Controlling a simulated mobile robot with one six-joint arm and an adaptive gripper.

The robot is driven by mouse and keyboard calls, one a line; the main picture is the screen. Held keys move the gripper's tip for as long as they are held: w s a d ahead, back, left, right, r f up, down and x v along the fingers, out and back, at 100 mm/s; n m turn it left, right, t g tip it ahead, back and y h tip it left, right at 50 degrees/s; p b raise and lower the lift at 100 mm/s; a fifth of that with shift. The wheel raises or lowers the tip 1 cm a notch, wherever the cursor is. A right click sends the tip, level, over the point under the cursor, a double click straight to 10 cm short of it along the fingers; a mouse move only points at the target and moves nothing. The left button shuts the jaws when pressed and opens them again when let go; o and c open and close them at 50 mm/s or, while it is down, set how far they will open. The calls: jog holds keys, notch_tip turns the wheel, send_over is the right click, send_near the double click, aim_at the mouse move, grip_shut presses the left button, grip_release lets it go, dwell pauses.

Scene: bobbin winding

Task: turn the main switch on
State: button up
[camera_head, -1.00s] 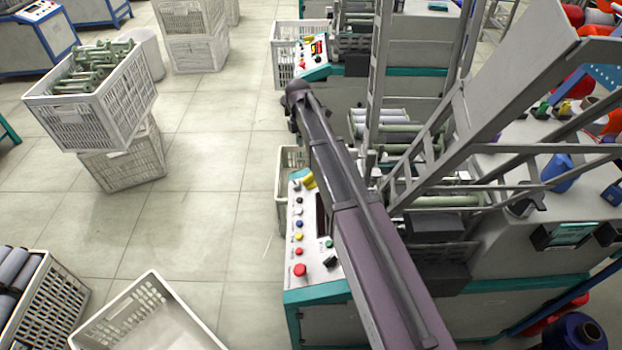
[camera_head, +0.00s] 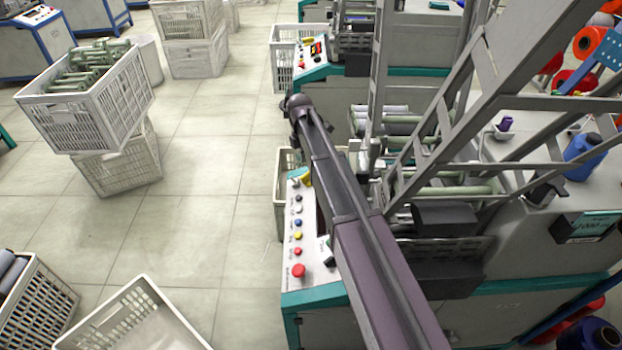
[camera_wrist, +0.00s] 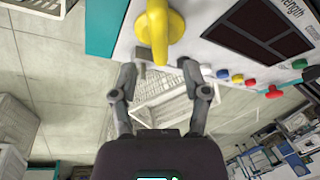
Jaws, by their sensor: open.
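The main switch is a yellow rotary handle (camera_wrist: 158,30) on the white control panel, at the top middle of the wrist view. In the head view the yellow handle (camera_head: 307,178) shows only as a small patch at the panel's far end, partly behind my arm. My gripper (camera_wrist: 158,72) is open and empty in the wrist view. Its two fingers point toward the panel, with the yellow handle ahead of the gap between them. I see no contact with the handle. In the head view my arm hides the fingers.
The panel carries several coloured buttons, including a red one (camera_head: 298,270). A dark display (camera_wrist: 265,30) lies beside the handle in the wrist view. The winding machine's metal frame (camera_head: 470,150) rises to the right. White crates (camera_head: 135,318) stand left on otherwise open floor.

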aim_at(308, 172)
jog(key=shift+b+x, duration=2.1)
jog(key=shift+x, duration=0.35)
